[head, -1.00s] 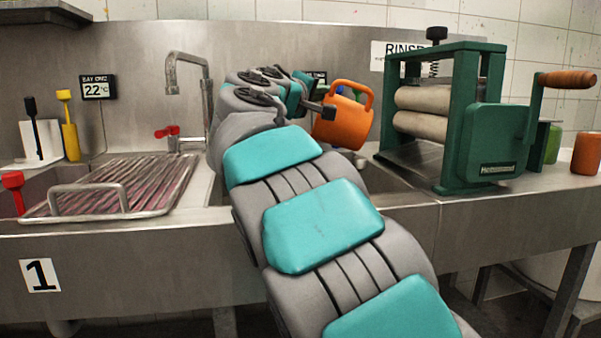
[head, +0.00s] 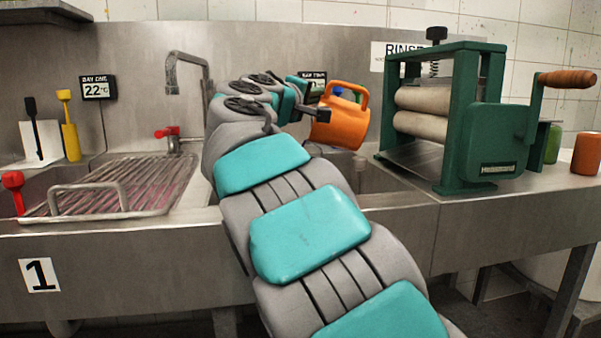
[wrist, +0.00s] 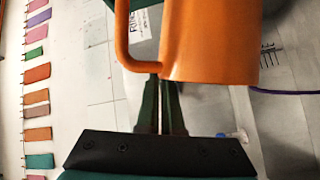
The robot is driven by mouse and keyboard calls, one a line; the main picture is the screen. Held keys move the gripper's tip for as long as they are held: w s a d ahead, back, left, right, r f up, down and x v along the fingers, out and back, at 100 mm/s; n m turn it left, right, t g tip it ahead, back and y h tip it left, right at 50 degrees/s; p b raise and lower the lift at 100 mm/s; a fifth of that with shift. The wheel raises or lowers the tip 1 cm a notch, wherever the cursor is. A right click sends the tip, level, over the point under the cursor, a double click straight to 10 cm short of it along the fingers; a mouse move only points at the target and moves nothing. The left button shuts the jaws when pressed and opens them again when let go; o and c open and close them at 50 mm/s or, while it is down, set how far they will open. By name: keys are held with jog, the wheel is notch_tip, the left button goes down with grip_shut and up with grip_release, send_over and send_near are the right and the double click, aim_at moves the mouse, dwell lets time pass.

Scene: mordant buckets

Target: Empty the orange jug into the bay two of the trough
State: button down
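The orange jug (head: 338,128) hangs in the air in the head view, tilted, over the right part of the trough (head: 130,250). The second basin, bay two (head: 372,180), lies below it, partly hidden by my arm. Its sign (head: 314,78) is partly covered. In the wrist view the jug (wrist: 212,45) fills the upper middle, its handle (wrist: 122,35) to the left. My gripper (wrist: 159,85) has its fingers close together at the handle's lower end and appears shut on the jug. The jug's contents are not visible, and I see no stream.
A green roller wringer (head: 490,130) with a wooden crank stands close right of the jug. A tap (head: 185,70) rises left of my arm. A wire rack (head: 120,185) covers bay one. An orange cup (head: 586,153) stands at far right.

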jog(key=shift+a+f+n+t, duration=0.35)
jog(key=shift+a+n, duration=0.25)
jog(key=shift+a, duration=0.3)
dwell(0.5)
jog(key=shift+a+f+n+t+b, duration=0.35)
jog(key=shift+a+f+n+b, duration=0.1)
jog(key=shift+a+f+n, duration=0.35)
dwell(1.0)
